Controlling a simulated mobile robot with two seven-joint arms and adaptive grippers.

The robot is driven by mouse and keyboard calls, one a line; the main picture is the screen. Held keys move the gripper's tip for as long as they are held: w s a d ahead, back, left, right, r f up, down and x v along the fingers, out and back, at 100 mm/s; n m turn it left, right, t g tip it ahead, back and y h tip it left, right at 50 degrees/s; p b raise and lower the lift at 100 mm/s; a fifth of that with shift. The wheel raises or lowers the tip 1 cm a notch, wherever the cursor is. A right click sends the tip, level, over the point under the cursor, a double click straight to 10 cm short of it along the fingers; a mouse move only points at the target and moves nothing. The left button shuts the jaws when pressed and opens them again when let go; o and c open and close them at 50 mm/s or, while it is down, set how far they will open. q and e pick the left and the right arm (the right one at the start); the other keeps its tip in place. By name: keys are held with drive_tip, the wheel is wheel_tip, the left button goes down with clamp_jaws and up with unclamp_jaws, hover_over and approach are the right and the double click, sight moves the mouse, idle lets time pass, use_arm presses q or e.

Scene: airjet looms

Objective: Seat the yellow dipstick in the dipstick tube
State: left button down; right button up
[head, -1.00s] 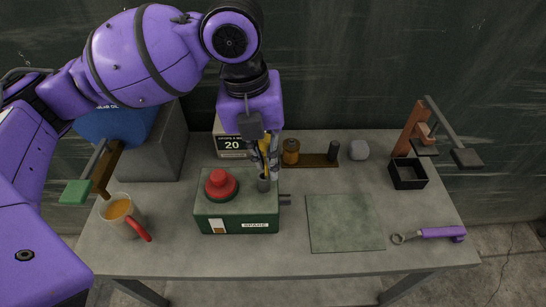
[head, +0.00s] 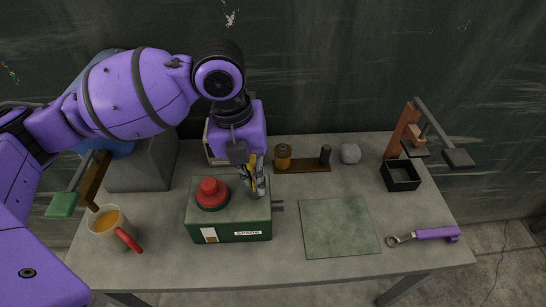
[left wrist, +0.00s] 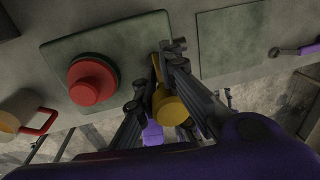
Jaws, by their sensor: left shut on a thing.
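The green box (head: 230,231) with a red button (head: 212,192) stands on the table. My left gripper (head: 254,180) is over the box's right end, shut on the yellow dipstick (head: 247,166). In the left wrist view the dipstick's round yellow head (left wrist: 168,106) shows between my left gripper's fingers (left wrist: 162,82). The dipstick tube at the box's right end is mostly hidden by the fingers in the head view. Whether the dipstick's lower end is inside the tube cannot be told. My right gripper is not in view.
A cup (head: 112,226) with a red handle stands left of the box. A green mat (head: 340,227), a purple-handled tool (head: 436,233) and a black tray (head: 401,176) lie to the right. An amber jar (head: 282,157) stands behind. The front table strip is clear.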

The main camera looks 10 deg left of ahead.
use_arm(q)
drive_tip(key=shift+s+f, duration=0.25)
drive_tip(key=shift+f, duration=0.4)
drive_tip(key=c, duration=1.8)
unclamp_jaws()
drive_tip(key=shift+f, duration=0.15)
drive_tip(key=shift+c, duration=0.2)
drive_tip(key=shift+w, duration=0.2)
drive_tip(key=shift+r, duration=0.25)
